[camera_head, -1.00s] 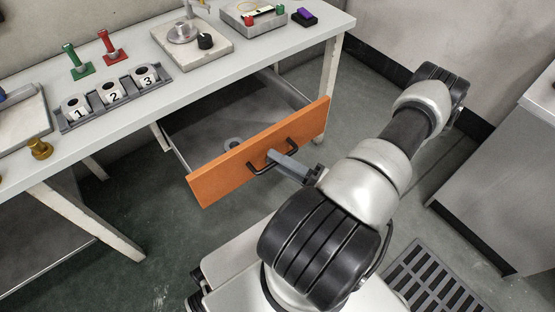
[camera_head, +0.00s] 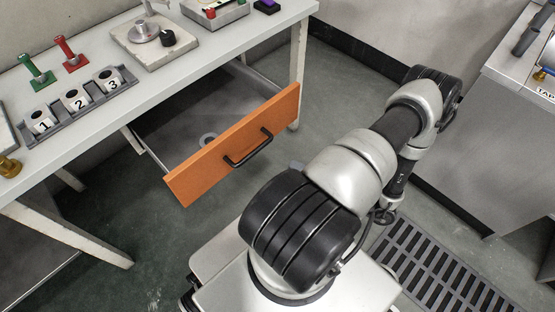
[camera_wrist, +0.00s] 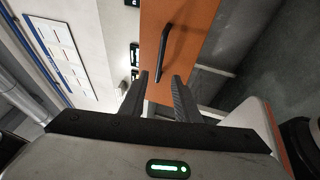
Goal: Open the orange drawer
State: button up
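The orange drawer (camera_head: 205,170) stands pulled out below the workbench, with its inside showing. Its black bar handle (camera_head: 248,148) is on the front panel and nothing holds it. In the wrist view the orange front (camera_wrist: 190,25) and the handle (camera_wrist: 163,52) lie ahead of the fingers. My gripper (camera_wrist: 161,88) is open and empty, its two dark fingers apart, with the handle beyond their tips. In the head view my arm hides most of the gripper.
The workbench (camera_head: 215,70) carries a rack (camera_head: 85,112) of numbered cups, green and red stamp-like tools and a lapping plate block. A grey ring (camera_head: 208,140) lies in the drawer. A grey cabinet stands at the right, by a floor grate (camera_head: 440,270).

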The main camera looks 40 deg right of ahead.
jog(key=v, duration=0.4)
dwell(0.5)
